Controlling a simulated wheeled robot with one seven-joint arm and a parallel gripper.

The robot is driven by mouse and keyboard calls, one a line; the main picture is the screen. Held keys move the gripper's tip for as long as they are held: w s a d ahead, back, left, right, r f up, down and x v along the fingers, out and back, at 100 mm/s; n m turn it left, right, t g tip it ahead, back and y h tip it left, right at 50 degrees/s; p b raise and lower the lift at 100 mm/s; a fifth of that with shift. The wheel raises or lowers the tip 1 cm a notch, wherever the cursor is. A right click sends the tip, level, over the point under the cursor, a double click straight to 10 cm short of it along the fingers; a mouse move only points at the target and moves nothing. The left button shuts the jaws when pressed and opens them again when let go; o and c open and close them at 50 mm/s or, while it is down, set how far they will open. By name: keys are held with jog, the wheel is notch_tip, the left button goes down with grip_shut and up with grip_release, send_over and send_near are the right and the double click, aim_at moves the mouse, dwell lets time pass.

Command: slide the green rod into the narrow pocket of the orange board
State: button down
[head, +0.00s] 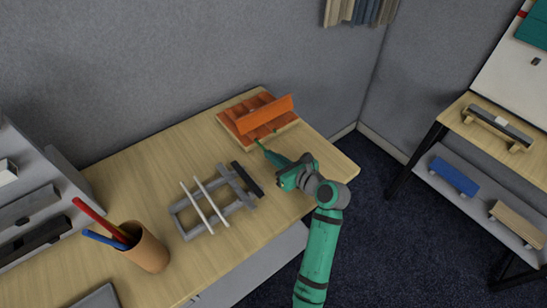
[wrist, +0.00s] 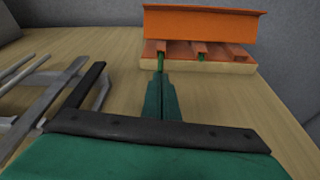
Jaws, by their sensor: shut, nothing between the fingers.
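The orange board (head: 231,124) lies on the table's far part, with a raised orange panel standing along it. In the wrist view the board (wrist: 225,67) shows ribs with narrow slots under the panel. A thin green rod (wrist: 160,62) lies at the left slot, its near end pointing at my fingertips. Another bit of green (wrist: 202,57) shows in a slot to its right. My gripper (wrist: 160,80) is shut and empty, its fingertips just in front of the rod; I cannot tell whether they touch. In the head view my gripper (head: 266,152) is at the board's near edge. The panel hides the slots' far ends.
A grey rack (head: 190,232) with pale rods and a black bar stands left of my gripper. A brown cup (head: 147,248) with red and blue sticks is nearer left. Wall panels close the back. The table (head: 318,165) is bare right of the board.

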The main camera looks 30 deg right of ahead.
aim_at(264, 148)
jog(key=shift+w+a, duration=0.2)
jog(key=shift+w, duration=2.05)
dwell(0.5)
jog(key=shift+s+d, duration=0.1)
jog(key=shift+s, duration=1.45)
jog(key=v, duration=1)
jog(key=shift+s, duration=0.25)
